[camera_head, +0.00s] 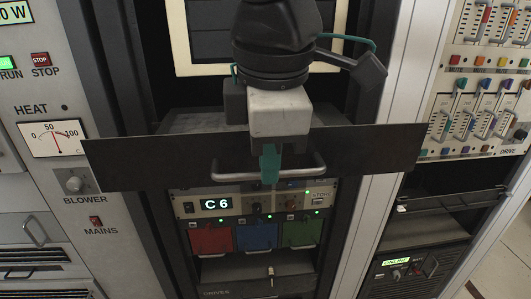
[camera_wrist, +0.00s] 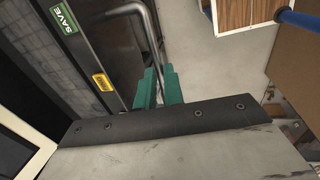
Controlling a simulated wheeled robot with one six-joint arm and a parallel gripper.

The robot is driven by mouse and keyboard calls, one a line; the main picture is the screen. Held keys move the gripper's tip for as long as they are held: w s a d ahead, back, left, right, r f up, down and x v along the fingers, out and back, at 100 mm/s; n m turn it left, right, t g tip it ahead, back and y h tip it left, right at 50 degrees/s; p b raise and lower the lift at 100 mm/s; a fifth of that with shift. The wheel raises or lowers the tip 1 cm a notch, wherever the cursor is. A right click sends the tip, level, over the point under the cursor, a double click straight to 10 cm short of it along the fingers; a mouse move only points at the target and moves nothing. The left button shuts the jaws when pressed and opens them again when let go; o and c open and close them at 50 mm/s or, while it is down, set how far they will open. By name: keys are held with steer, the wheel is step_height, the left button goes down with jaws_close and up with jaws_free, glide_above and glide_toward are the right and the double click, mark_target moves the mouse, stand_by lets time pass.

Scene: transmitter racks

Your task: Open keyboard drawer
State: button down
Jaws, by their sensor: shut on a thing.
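The keyboard drawer has a wide dark front panel (camera_head: 130,165), which stands out in front of the centre rack. Part of its keyboard (camera_head: 190,121) shows behind the panel in the head view, and grey keys (camera_wrist: 50,75) show at the left in the wrist view, so the drawer is at least partly out. A silver bar handle (camera_head: 304,174) is on the panel's front; it also shows in the wrist view (camera_wrist: 147,30). My gripper (camera_head: 269,166), with green fingers (camera_wrist: 159,88), is shut on the handle near its middle. My wrist hides part of the keyboard.
Below the drawer are a "C 6" display unit (camera_head: 217,204) and red, blue and green modules (camera_head: 257,237). A panel with a meter (camera_head: 54,138) stands left. A slider panel (camera_head: 480,110) and a dark shelf (camera_head: 440,202) are at right. Floor shows at far right.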

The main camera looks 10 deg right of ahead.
steer(key=c, duration=1.5)
jaws_free()
step_height(320, 180, up, 8)
steer(key=s, duration=0.1)
steer(key=shift+s+f, duration=0.15)
steer(key=shift+s, duration=0.1)
steer(key=shift+a, duration=0.1)
